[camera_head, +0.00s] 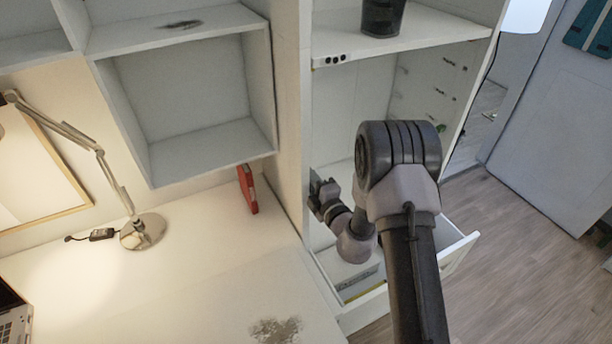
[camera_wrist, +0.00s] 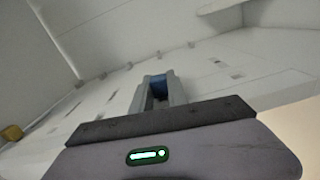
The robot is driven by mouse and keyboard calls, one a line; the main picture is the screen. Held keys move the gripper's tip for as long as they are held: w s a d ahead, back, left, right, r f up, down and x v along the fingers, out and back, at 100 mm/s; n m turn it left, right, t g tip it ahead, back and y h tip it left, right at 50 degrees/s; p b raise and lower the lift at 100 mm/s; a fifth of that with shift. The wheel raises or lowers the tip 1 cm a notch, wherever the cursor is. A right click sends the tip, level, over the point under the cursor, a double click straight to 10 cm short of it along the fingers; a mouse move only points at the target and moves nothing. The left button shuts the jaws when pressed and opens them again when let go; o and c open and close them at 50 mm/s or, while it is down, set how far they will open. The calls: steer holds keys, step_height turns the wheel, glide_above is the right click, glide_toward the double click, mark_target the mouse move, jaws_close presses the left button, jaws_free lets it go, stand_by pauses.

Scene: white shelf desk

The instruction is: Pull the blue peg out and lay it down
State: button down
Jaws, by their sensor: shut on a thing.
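My gripper (camera_wrist: 157,92) is shut on the blue peg (camera_wrist: 158,80) in the wrist view. Only a small blue part shows between the two grey fingertips; the fingers hide the rest. I cannot tell whether the peg is still seated in anything. In the head view my gripper (camera_head: 318,187) is inside the white shelf unit on the right, near its inner left wall. The peg cannot be made out there.
White shelf walls and boards surround the arm, with an open drawer (camera_head: 458,250) low at the right. A dark pot (camera_head: 382,15) stands on the shelf above. A red object (camera_head: 247,190) and a lamp (camera_head: 142,231) stand on the desk at left.

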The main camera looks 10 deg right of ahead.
steer(key=shift+w+r+m+p, duration=0.15)
steer(key=shift+r+m+p, duration=0.15)
steer(key=shift+m+p, duration=0.4)
stand_by(0.3)
steer(key=shift+d, duration=0.15)
stand_by(0.4)
steer(key=shift+w+d, duration=0.1)
steer(key=shift+d, duration=0.05)
steer(key=shift+w+d, duration=0.1)
steer(key=shift+d, duration=0.2)
steer(key=shift+d, duration=0.2)
steer(key=shift+d+f, duration=0.1)
steer(key=shift+d, duration=0.15)
steer(key=shift+w+d+f+p, duration=0.1)
steer(key=shift+w+d+p, duration=0.05)
steer(key=shift+d+p, duration=0.3)
